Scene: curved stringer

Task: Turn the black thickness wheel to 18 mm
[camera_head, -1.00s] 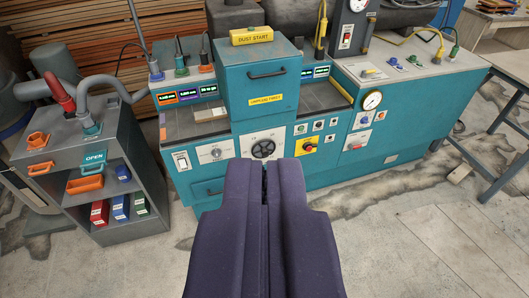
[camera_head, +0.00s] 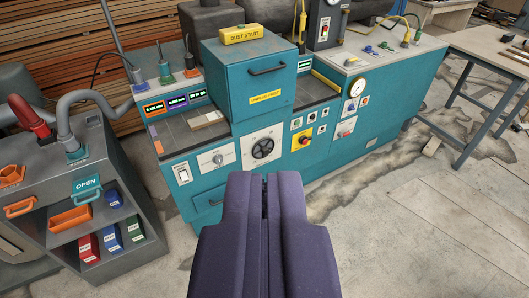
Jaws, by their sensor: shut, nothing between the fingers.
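The black thickness wheel (camera_head: 263,148) is a round spoked handwheel on a pale plate on the front of the teal machine (camera_head: 215,205). It lies just beyond and above the tips of my gripper in the picture, with a gap between them. My gripper (camera_head: 265,178) is shut and empty, its dark purple fingers pointing toward the machine's front. Small displays (camera_head: 176,102) glow on the machine's upper left; their figures are too small to read surely. The wheel's scale cannot be read from here.
A grey shelf unit (camera_head: 108,190) with an OPEN sign and coloured boxes stands at the left. A teal hood box (camera_head: 250,75) with a handle juts above the wheel. A workbench (camera_head: 490,52) stands at the right. The concrete floor at the right front is clear.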

